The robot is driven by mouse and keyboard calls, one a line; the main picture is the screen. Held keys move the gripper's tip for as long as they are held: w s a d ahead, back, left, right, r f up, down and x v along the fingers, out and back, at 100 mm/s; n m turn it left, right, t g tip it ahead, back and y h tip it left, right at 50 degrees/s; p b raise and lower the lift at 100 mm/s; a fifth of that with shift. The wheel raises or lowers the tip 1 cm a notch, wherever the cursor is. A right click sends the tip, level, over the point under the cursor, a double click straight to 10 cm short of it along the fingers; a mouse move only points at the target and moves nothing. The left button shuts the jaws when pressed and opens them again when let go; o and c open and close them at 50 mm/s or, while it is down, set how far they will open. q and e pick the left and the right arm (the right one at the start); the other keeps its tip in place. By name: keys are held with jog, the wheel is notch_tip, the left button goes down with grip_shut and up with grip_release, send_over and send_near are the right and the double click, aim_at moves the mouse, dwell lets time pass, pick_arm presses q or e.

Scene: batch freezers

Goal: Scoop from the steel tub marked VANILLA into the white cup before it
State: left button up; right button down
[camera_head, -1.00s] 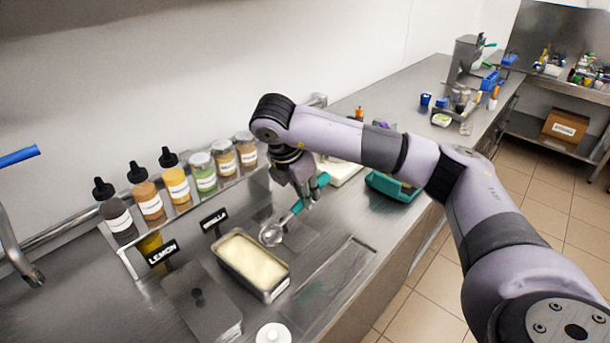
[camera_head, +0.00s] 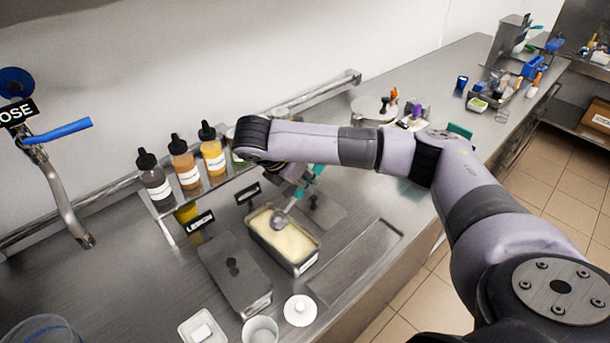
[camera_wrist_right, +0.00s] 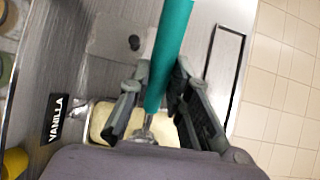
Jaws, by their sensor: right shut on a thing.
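The steel tub (camera_head: 294,266) holds pale yellow ice cream and stands open in the counter; the VANILLA sign (camera_wrist_right: 56,118) shows beside it in the right wrist view. My right gripper (camera_wrist_right: 160,108) is shut on the teal handle (camera_wrist_right: 170,50) of a scoop. In the head view the scoop's round metal head (camera_head: 279,222) is over the tub's left part, at or just above the ice cream; I cannot tell if it touches. A white cup (camera_head: 260,331) stands at the bottom edge, cut off by the frame. My left gripper is not in view.
A lidded tub (camera_head: 232,266) by the LEMON sign (camera_head: 200,222) is left of the vanilla tub. A white lid (camera_head: 300,310) lies beside the cup, and a white dish (camera_head: 203,327) is left of it. Sauce bottles (camera_head: 184,166) line the wall. A recessed tray (camera_head: 355,262) is at right.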

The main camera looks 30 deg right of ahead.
aim_at(299, 190)
jog(key=shift+a+f+b, duration=0.1)
jog(key=shift+f+b, duration=0.5)
jog(key=shift+f, duration=1.55)
jog(key=shift+a+r+p, duration=0.15)
jog(key=shift+p, duration=0.3)
jog(key=shift+s, duration=0.1)
jog(key=shift+d+f+y+b, duration=0.3)
jog(key=shift+y+b, duration=0.1)
jog(key=shift+y, duration=0.2)
jog(key=shift+r, duration=0.6)
jog(key=shift+r+p, duration=0.6)
jog(key=shift+r, duration=0.65)
jog(key=shift+w+d+f+g+y+b, duration=0.2)
jog(key=shift+d+g+y+b, duration=0.15)
jog(key=shift+d+y, duration=0.15)
jog(key=shift+d+r+y, duration=0.15)
jog(key=shift+d+y, duration=0.4)
jog(key=shift+y, duration=0.55)
jog(key=shift+w+r+y, duration=0.1)
jog(key=shift+y, duration=0.2)
